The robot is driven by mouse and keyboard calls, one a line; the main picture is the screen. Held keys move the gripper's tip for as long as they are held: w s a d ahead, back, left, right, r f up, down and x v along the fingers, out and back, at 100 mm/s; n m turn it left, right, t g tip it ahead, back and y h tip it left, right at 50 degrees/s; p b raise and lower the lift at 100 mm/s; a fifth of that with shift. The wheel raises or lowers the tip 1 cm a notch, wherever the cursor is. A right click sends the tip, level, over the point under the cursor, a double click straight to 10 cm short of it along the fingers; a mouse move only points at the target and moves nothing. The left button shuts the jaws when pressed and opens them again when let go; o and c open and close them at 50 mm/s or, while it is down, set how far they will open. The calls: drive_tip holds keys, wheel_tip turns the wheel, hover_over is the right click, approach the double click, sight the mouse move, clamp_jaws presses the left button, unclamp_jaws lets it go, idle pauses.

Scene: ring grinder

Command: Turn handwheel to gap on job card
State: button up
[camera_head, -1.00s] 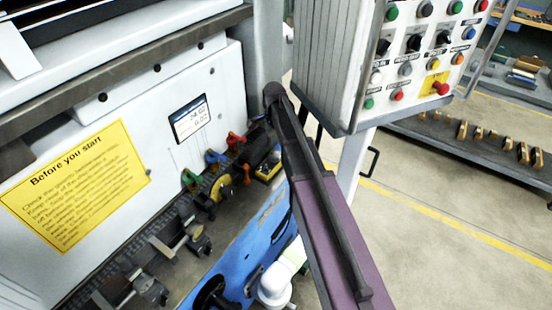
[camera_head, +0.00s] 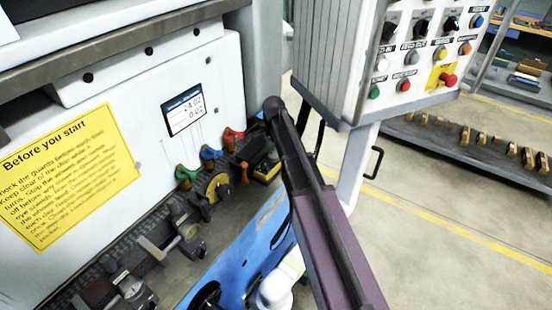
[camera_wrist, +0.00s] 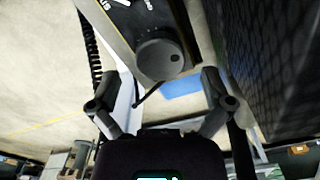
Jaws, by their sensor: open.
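My gripper (camera_wrist: 160,80) is open and empty in the wrist view, with one dark finger at each side. A round dark grey handwheel (camera_wrist: 158,56) with a small dark spot on its face lies ahead, centred between the fingers. The fingers appear apart from it; the distance is hard to judge. Part of a white-marked label (camera_wrist: 128,5) shows above it, cut off. In the head view, a small display (camera_head: 184,109) on the white machine shows two lines of numbers, the top one about 24.02. I cannot make out a job card. My gripper is not visible there.
A yellow "Before you start" notice (camera_head: 66,176) is on the machine front. Coloured levers (camera_head: 210,153) sit beneath the display. A button panel (camera_head: 420,60) hangs at upper right. A shelf (camera_head: 470,150) stands behind open floor (camera_head: 450,270).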

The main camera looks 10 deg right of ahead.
drive_tip(key=shift+f+b, duration=0.7)
drive_tip(key=shift+f, duration=0.35)
drive_tip(key=c, duration=1.1)
drive_tip(key=shift+d, duration=0.25)
drive_tip(key=shift+a, duration=0.25)
